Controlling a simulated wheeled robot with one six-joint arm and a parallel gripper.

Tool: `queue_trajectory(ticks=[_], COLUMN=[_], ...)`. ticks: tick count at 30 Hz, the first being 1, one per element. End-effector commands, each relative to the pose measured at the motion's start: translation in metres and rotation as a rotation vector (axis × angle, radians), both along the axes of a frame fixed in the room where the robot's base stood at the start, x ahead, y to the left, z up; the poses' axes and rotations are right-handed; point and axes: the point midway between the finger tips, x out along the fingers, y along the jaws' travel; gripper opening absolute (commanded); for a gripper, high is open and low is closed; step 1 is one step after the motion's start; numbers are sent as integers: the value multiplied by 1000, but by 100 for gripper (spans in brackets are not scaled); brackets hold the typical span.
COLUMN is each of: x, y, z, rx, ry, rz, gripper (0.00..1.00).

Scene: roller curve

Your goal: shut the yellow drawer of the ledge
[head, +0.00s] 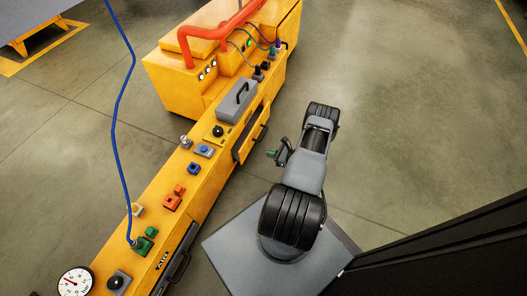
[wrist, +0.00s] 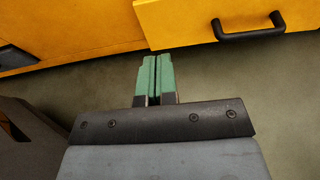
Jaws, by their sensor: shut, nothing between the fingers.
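The yellow drawer (head: 253,132) stands part way out of the side of the long yellow ledge (head: 209,187) in the head view. In the wrist view its yellow front (wrist: 190,22) fills the top right, with a black bar handle (wrist: 250,34). My gripper (head: 272,153) is beside the drawer on its open-floor side. In the wrist view my gripper's green fingertips (wrist: 155,75) are together and empty. They point toward the lower left part of the drawer front, left of the handle. Whether they touch it cannot be told.
A grey box with a handle (head: 237,102), an orange block (head: 173,197) and several small fittings stand on the ledge. A blue cable (head: 117,100) rises from its near end. A yellow machine with a red pipe (head: 213,32) is at the far end. Floor to the right is clear.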

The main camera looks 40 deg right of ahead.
Motion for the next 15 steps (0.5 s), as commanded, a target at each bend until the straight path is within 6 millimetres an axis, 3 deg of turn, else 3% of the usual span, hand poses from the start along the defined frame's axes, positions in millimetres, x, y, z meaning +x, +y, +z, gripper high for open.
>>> queue_trajectory(ticks=[15], x=[79], y=[43], z=[-28], rx=[-3], ry=[-1], rz=[7], gripper=[0])
